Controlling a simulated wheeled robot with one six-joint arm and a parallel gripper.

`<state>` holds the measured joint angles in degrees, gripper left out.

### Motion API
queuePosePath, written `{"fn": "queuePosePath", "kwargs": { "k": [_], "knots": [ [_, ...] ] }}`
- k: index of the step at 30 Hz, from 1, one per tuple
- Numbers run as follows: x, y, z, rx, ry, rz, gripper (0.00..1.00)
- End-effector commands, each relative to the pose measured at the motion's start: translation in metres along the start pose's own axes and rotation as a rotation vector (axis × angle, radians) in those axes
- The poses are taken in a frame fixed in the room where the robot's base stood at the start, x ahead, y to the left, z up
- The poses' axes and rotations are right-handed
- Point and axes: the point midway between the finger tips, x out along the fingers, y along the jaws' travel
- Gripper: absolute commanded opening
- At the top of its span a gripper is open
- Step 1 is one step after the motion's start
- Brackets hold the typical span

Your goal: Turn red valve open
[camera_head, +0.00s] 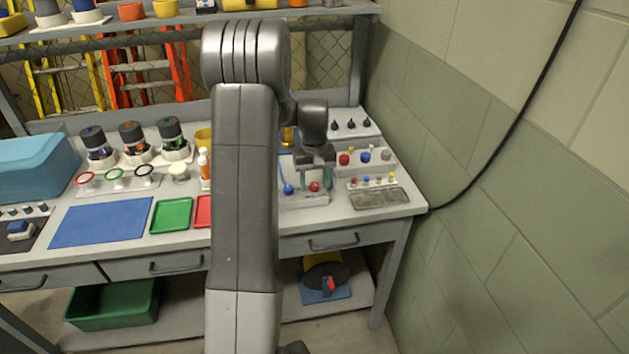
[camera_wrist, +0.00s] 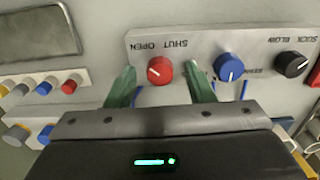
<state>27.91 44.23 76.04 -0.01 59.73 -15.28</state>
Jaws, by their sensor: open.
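The red valve (camera_wrist: 160,70) is a round knob on a light grey panel (camera_wrist: 205,43), beside the words SHUT and OPEN, which read upside down in the wrist view. A small pale mark shows on its face. The red valve also shows in the head view (camera_head: 314,187), just below my gripper (camera_head: 316,174). In the wrist view my gripper (camera_wrist: 161,76) is open, with one green finger on each side of the red valve. Gaps show between the fingers and the knob. How deep the fingertips reach is unclear.
A blue knob (camera_wrist: 229,67) stands close beside my right finger, with a black knob (camera_wrist: 291,64) beyond it. Small coloured knobs (camera_wrist: 70,84) and a grey tray (camera_wrist: 40,35) lie to the left in the wrist view. A wall (camera_head: 480,180) is right of the bench.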

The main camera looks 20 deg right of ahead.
Motion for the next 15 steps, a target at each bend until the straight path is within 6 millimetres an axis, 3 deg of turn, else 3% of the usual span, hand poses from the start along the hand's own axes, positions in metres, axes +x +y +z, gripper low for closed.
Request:
{"fn": "queuePosePath", "kwargs": {
  "k": [5,15],
  "knots": [
    [-0.018,0.0,-0.001,0.0,0.003,0.001,0.49],
    [-0.094,0.0,-0.001,0.0,0.006,0.002,0.49]
  ]
}}
